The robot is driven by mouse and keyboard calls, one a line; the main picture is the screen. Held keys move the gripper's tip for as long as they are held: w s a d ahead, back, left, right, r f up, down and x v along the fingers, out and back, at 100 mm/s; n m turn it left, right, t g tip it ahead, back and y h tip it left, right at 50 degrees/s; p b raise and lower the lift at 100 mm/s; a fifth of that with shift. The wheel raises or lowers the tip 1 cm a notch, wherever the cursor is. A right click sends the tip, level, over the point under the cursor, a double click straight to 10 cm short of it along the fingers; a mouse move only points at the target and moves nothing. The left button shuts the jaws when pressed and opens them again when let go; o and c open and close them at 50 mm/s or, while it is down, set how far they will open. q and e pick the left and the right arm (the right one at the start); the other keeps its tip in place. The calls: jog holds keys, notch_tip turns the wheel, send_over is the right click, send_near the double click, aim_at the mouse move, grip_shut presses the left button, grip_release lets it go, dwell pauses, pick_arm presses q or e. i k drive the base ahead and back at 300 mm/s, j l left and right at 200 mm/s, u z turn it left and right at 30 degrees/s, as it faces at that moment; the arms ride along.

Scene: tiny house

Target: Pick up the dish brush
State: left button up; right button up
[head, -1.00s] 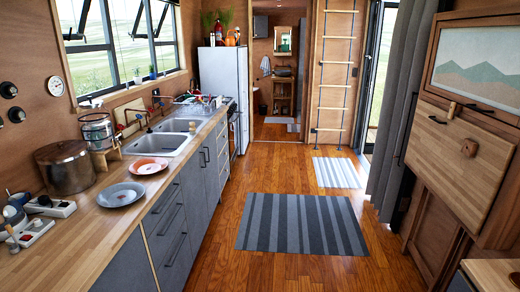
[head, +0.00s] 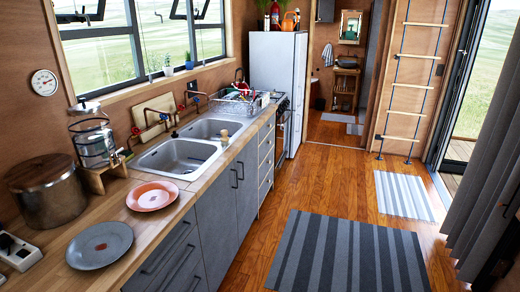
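A small tan and white object (head: 224,136) stands on the counter at the right edge of the double sink (head: 180,158). It may be the dish brush, but it is too small to tell for sure. Neither of my grippers shows in the head view.
The wooden counter (head: 48,259) runs along the left wall. On it are a grey plate (head: 100,244), a red plate (head: 153,196), a large pot (head: 48,190), a glass dispenser (head: 92,140) and a filled dish rack (head: 240,104). The floor by the striped rug (head: 345,255) is clear.

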aim_at(224, 139)
jog(key=i+l+u, duration=0.4)
jog(key=i, duration=0.2)
jog(key=i+l+u, duration=0.15)
jog(key=u, duration=0.75)
